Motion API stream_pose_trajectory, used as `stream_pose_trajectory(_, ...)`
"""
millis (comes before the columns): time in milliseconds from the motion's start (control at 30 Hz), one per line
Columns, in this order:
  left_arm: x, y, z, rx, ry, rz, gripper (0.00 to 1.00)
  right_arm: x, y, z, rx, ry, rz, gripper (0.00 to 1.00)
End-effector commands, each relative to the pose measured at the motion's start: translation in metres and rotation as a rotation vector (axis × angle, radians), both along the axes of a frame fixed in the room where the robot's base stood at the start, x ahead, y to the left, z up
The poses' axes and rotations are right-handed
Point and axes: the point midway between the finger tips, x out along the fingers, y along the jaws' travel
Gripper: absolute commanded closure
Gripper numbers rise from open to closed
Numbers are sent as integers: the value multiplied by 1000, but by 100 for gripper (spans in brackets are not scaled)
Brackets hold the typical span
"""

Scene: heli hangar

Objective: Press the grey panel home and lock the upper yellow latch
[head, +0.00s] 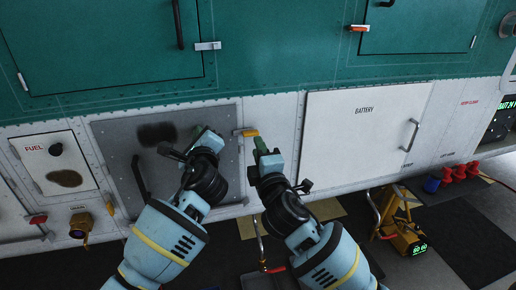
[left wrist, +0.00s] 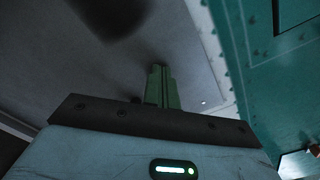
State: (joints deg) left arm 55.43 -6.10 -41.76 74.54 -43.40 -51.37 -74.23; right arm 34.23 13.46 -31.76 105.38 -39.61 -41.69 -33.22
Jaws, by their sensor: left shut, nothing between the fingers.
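The grey panel (head: 112,130) sits in the white lower hull, with a dark smudge near its top and a black handle (head: 140,178) on its left. The upper yellow latch (head: 250,132) is at the panel's upper right edge, lying sideways across the frame. My left gripper (head: 205,131) is at the panel's upper right part. Its green fingers (left wrist: 162,86) are shut and empty, pointing at the grey surface (left wrist: 195,55); contact is unclear. My right gripper (head: 261,146) is just below and right of the latch, its opening unclear. My left arm hides the panel's lower right.
A white battery door (head: 355,135) is to the right and a fuel door (head: 54,160) to the left. A green hatch (head: 105,45) with a white latch (head: 207,46) is above.

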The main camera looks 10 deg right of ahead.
Motion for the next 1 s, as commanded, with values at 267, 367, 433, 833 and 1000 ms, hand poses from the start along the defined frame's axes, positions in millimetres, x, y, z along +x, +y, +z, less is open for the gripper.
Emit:
stream_pose_trajectory(267, 1, 2, 7, -1, -11, 3, 100, -4, 0, 1, 0, -1, 0, 73)
stream_pose_trajectory(367, 1, 2, 7, 0, -12, 2, 100, -4, 0, 1, 0, -2, 0, 73)
stream_pose_trajectory(433, 1, 2, 7, 0, -12, 2, 100, -4, 0, 2, 0, -2, 0, 73)
stream_pose_trajectory(833, -17, 0, 6, 0, -8, 1, 100, -6, 0, 28, 0, -37, 0, 73)
stream_pose_trajectory(1000, -26, 0, 4, 0, -6, -1, 100, -8, 0, 37, 0, -49, 0, 73)
